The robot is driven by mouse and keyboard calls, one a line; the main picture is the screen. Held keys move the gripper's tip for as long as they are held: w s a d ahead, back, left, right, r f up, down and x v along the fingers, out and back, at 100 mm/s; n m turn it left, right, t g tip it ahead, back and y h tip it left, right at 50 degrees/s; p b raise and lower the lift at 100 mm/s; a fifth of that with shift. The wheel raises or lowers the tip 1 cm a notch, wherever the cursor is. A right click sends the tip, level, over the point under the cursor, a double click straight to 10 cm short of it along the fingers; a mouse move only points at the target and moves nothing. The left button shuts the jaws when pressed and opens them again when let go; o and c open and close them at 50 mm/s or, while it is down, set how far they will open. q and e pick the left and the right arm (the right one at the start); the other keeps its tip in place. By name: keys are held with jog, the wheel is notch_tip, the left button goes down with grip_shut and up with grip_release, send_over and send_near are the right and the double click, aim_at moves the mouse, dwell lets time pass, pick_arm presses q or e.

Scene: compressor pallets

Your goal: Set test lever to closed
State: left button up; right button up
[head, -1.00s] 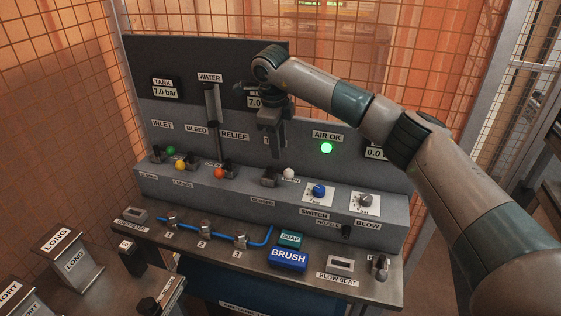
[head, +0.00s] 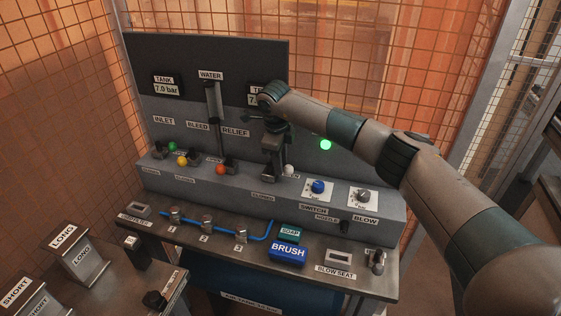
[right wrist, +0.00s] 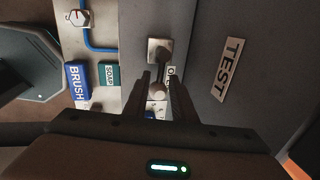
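The test lever has a white knob (head: 289,170) and stands on the grey console ledge under my right gripper (head: 270,174). The knob lies to the right, by the partly hidden OPEN label. The CLOSED label (head: 262,197) is on the ledge's front, left of the knob. In the right wrist view the lever's base plate (right wrist: 158,48) and pale knob (right wrist: 157,92) show between the fingers of my right gripper (right wrist: 160,78). The fingers are apart, one on each side of the lever, with a gap visible. The TEST label (right wrist: 229,69) is beside it. My left gripper is out of view.
Green (head: 172,147), yellow (head: 182,161) and red (head: 219,170) knobs stand left along the ledge. A blue switch knob (head: 318,186) and a blow dial (head: 363,195) are to the right. The soap (head: 290,234) and brush (head: 288,251) blocks lie on the bench in front.

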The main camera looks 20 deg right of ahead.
grip_shut()
jog(key=shift+d+f, duration=0.1)
jog(key=shift+f, duration=0.1)
dwell(1.0)
